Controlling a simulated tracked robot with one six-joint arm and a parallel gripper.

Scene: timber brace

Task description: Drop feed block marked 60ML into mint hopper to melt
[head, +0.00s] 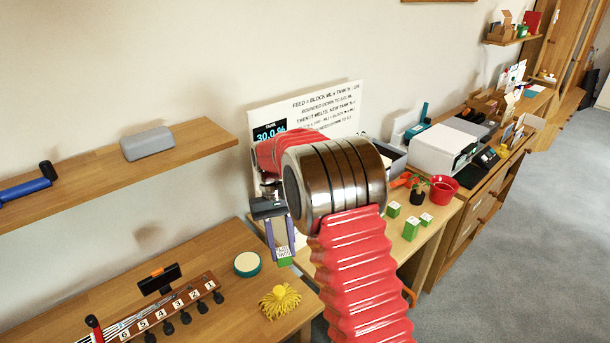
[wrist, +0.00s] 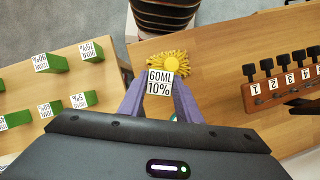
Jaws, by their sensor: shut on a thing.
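My gripper (head: 281,248) points down with its purple fingers shut on a feed block (wrist: 159,86). I cannot make out a mint hopper for sure. A round cream-topped thing with a teal side (head: 247,264) stands on the left table. My arm hides much of the right table and the lower part of the sign.
A yellow tasselled thing (head: 280,301) and a numbered rack (head: 160,315) are on the left table. A tank display (head: 270,131) reads 30.0%.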

